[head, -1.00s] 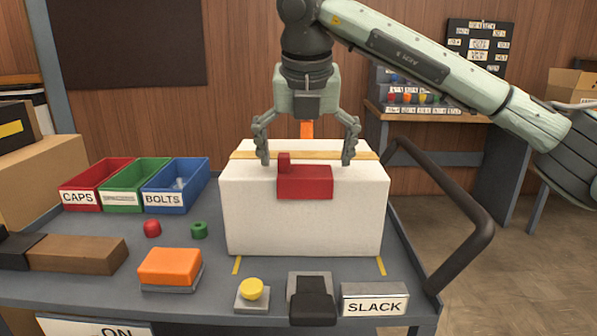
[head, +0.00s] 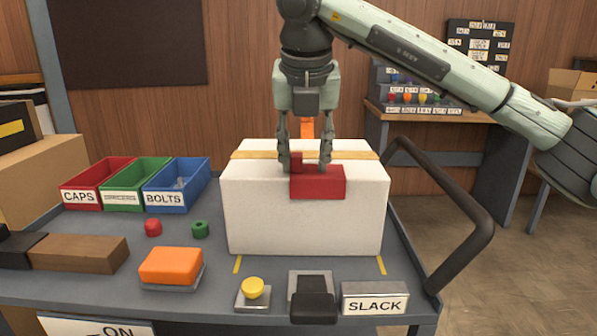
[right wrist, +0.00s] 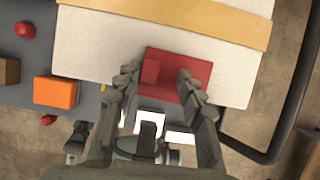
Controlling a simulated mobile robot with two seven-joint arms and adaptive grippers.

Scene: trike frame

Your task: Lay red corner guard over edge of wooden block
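The red corner guard (head: 318,183) sits at the top front edge of a large white block (head: 260,215), its small raised tab upward. In the right wrist view the guard (right wrist: 190,68) also lies at the block's edge. My right gripper (head: 307,168) points down over it, fingers partly closed with a gap between them. The left finger is beside the tab, seemingly touching it; the right finger stands apart from the tab. No firm hold shows. A brown wooden-looking block (head: 78,253) lies at the far left of the cart. My left gripper is out of view.
A yellow strap (head: 250,155) crosses the white block's top behind the guard. An orange buckle-like piece (head: 307,127) stands behind. Bins (head: 180,188) stand left; an orange block (head: 170,265), yellow button (head: 252,289) and SLACK sign (head: 375,304) line the front. A dark handle (head: 460,210) rises right.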

